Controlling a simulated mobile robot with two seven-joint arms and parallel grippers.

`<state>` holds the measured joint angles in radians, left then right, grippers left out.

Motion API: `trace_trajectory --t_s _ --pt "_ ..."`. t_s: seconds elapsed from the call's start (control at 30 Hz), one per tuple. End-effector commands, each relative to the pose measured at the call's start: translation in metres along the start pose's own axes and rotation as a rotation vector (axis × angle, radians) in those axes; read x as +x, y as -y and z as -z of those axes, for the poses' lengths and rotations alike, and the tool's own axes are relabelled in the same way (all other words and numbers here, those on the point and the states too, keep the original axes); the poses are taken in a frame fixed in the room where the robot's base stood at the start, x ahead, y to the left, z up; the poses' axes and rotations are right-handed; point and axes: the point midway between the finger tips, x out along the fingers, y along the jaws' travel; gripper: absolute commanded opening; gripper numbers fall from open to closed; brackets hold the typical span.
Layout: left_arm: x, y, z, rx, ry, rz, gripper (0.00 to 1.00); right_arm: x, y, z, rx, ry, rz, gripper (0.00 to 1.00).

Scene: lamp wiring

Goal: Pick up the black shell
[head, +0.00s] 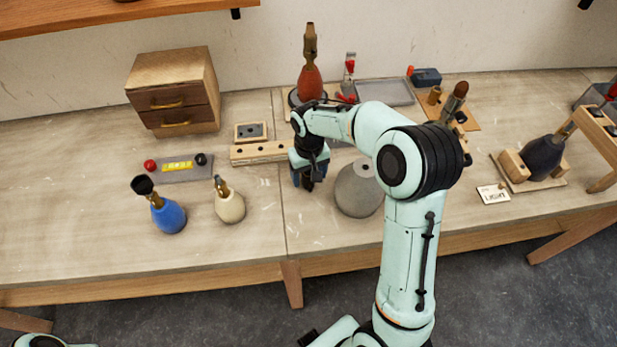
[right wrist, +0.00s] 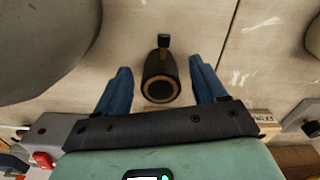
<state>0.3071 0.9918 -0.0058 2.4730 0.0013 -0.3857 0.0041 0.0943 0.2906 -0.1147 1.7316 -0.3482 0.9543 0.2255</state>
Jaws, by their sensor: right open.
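The black shell (right wrist: 158,72) is a short dark cylinder with a tan ring at its near end and a small brass and black piece at its far end. In the right wrist view it is between the two blue fingers of my right gripper (right wrist: 161,92), with a gap on each side. The right gripper is open and low over the table's middle; in the head view it (head: 308,182) points down just left of the grey cone. There, the gripper largely hides the shell. My left gripper does not show.
A cream lamp base (head: 229,205) and a blue one (head: 168,217) stand to the left. A wooden block rack (head: 262,152) and red lamp base (head: 309,84) are behind. The table's front left is clear.

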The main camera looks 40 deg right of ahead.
Motion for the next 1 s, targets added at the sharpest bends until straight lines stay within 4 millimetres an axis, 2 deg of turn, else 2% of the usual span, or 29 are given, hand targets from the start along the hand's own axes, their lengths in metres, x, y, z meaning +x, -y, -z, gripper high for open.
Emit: trace_trajectory --t_s 0.03,0.2,0.5,0.67,0.87,1.0 --pt "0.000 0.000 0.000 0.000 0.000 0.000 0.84 0.000 0.000 0.000 0.000 0.000 0.000 0.64" --pt "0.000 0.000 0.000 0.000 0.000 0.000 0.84 0.000 0.000 0.000 0.000 0.000 0.000 0.10" --pt "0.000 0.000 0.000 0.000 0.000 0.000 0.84 -0.001 0.000 0.000 0.000 -0.001 0.000 0.10" --pt "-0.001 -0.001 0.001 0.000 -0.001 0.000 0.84 -0.010 0.001 0.001 -0.001 -0.003 0.001 0.10" --pt "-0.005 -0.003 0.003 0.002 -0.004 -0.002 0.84 -0.043 0.001 0.002 -0.001 -0.007 0.002 0.10" --pt "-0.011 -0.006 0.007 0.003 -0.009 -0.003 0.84 -0.082 0.001 0.002 -0.002 -0.010 0.003 0.10"
